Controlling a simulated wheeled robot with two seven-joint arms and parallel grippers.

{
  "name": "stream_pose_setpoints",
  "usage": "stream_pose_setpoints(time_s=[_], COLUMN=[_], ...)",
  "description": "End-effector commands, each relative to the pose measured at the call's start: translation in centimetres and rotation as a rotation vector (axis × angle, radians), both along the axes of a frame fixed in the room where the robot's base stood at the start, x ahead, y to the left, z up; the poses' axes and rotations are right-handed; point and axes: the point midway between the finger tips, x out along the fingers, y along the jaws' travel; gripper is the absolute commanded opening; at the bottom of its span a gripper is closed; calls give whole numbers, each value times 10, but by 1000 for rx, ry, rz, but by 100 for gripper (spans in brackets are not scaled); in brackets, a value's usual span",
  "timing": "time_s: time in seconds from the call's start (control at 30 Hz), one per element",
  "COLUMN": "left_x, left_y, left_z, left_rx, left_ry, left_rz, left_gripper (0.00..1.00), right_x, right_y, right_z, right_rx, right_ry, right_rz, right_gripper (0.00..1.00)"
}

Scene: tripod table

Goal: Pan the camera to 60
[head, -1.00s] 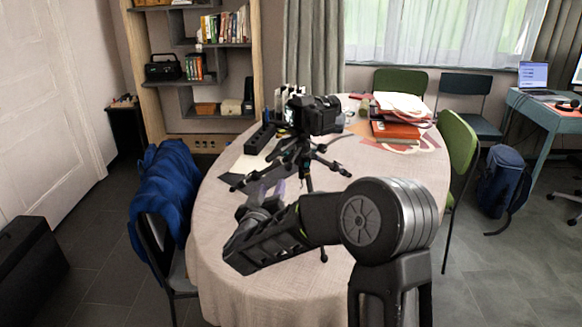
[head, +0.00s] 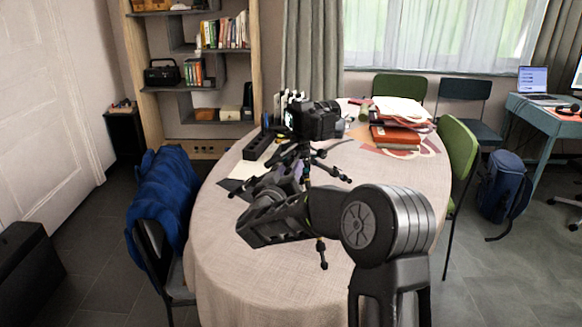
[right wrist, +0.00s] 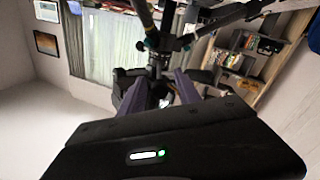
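The black camera (head: 314,121) sits on a black tripod (head: 306,166) standing on the table (head: 225,270). Its lit screen faces left and its lens end points right. My right gripper (head: 290,182) is low beside the tripod, just left of its legs and below the camera. In the right wrist view my two purple-grey fingers (right wrist: 160,84) stand apart, with dark tripod parts beyond and between them. I see no clear grip on anything. The pan handle cannot be made out clearly. My left gripper is not in view.
A black box (head: 259,145) and papers lie left of the tripod. Red books (head: 396,138) lie to its right. A chair with a blue jacket (head: 163,203) stands at the left, a green chair (head: 458,150) at the right. The table's front is mostly clear.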

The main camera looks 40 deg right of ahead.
Motion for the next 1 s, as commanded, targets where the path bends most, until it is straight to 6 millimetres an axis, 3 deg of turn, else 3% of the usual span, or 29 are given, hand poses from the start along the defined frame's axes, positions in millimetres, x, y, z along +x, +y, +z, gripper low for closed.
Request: stream_pose_setpoints(time_s=[0.17, 0.47, 0.93, 1.0], left_x=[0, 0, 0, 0], left_y=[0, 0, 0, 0], left_z=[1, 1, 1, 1], left_rx=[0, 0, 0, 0], left_ry=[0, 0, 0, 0], left_rz=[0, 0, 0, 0], left_gripper=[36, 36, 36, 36], right_x=[10, 11, 11, 11], right_y=[-13, -14, -14, -14], right_z=[0, 0, 0, 0], right_rx=[1, 0, 0, 0], right_ry=[1, 0, 0, 0], right_rz=[0, 0, 0, 0], right_gripper=[39, 39, 0, 0])
